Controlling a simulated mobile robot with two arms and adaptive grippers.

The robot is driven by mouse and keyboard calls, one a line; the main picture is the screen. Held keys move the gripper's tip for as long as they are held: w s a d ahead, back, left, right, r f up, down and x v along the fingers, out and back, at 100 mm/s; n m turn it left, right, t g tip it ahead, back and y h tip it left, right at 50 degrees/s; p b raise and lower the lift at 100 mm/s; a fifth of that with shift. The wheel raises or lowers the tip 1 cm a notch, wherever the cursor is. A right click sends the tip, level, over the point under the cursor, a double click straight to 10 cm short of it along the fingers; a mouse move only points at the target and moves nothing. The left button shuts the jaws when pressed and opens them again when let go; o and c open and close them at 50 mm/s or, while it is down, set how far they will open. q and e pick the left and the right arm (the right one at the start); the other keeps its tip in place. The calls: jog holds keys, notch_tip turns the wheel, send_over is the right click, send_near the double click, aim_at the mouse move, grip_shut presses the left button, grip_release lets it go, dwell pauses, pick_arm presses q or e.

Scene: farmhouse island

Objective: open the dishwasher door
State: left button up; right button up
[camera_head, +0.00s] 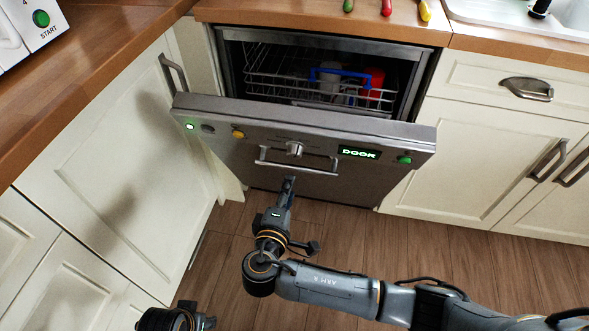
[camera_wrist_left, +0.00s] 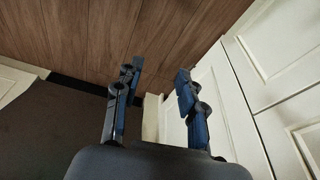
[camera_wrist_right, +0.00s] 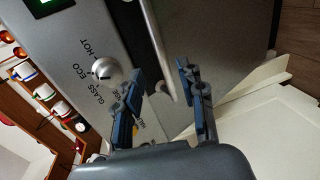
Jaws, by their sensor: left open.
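The dishwasher door (camera_head: 225,150) is grey metal and partly open, tilted out at the top. Its bar handle (camera_head: 330,170) crosses the front below a knob and a green "DOOR" display (camera_head: 359,153). My right gripper (camera_head: 289,183) is at the handle. In the right wrist view its fingers (camera_wrist_right: 158,85) are apart, with the handle bar (camera_wrist_right: 158,50) between them; I cannot tell whether they touch it. My left gripper (camera_wrist_left: 155,85) is open and empty, above the floor in the left wrist view. Only part of the left arm shows at the head view's bottom edge.
A wire rack (camera_head: 270,82) inside the dishwasher holds cups, including a red one (camera_head: 373,82). White cabinets flank it, the left one (camera_head: 110,170) close to the door's side. The wooden floor (camera_head: 440,270) in front is clear apart from my arms.

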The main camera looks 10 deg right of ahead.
aim_at(296, 171)
pick_arm(q)
notch_tip(296, 171, up, 6)
jog(key=b, duration=0.1)
jog(key=shift+s, duration=0.35)
pick_arm(e)
jog(key=shift+x, duration=4.75)
pick_arm(q)
jog(key=shift+a+r, duration=0.1)
pick_arm(e)
grip_shut()
